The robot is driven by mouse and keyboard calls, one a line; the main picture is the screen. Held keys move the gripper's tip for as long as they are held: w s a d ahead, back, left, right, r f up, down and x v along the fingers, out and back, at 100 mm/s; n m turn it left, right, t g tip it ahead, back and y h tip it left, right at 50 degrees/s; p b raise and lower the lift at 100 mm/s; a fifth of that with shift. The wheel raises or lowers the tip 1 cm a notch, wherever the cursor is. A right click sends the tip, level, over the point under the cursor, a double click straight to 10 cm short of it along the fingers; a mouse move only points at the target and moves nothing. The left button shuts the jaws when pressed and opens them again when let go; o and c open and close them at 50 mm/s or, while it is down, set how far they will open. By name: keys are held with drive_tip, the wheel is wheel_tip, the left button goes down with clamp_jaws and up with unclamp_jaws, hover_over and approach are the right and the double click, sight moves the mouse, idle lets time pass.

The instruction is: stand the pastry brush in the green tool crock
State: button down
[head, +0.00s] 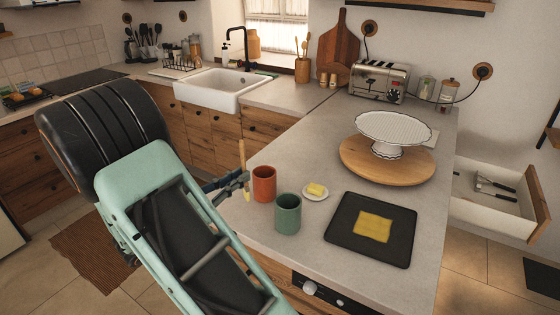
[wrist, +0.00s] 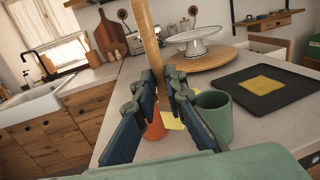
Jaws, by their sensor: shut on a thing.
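The green tool crock (head: 288,214) stands upright near the counter's front-left edge, its open top showing no tool. It also shows in the wrist view (wrist: 215,116), right of my fingers. The pastry brush has a pale wooden handle (head: 243,156), upright with a slight tilt. My gripper (head: 241,180) is shut on it, left of the orange crock (head: 264,184) and apart from the green one. In the wrist view the handle (wrist: 146,38) rises between my fingers (wrist: 163,78). The fingers partly hide the brush's lower end and the orange crock.
A small plate with butter (head: 316,191) is right of the crocks. A dark tray (head: 340,240) with a yellow square lies at the front right. A white cake stand (head: 393,130) sits on a round wooden board (head: 355,164) behind. Bare counter lies behind the crocks.

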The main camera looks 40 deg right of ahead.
drive_tip(key=s+d+r+m+g+b, duration=0.25)
drive_tip(key=s+d+r+g, duration=0.3)
drive_tip(key=d, duration=0.45)
drive_tip(key=b, duration=0.5)
hover_over(281, 196)
drive_tip(key=s+a, duration=0.2)
drive_tip(key=s, duration=0.1)
wheel_tip(281, 196, down, 6)
drive_tip(key=shift+m+t, duration=0.25)
drive_tip(key=shift+m, duration=0.1)
drive_tip(key=shift+f+b, duration=1.75)
drive_tip(key=shift+f, duration=1.8)
drive_tip(key=c, duration=1.9)
unclamp_jaws()
drive_tip(key=shift+a, duration=0.1)
drive_tip(key=a, duration=1.2)
drive_tip(key=shift+w, duration=0.2)
drive_tip(key=shift+d, duration=0.15)
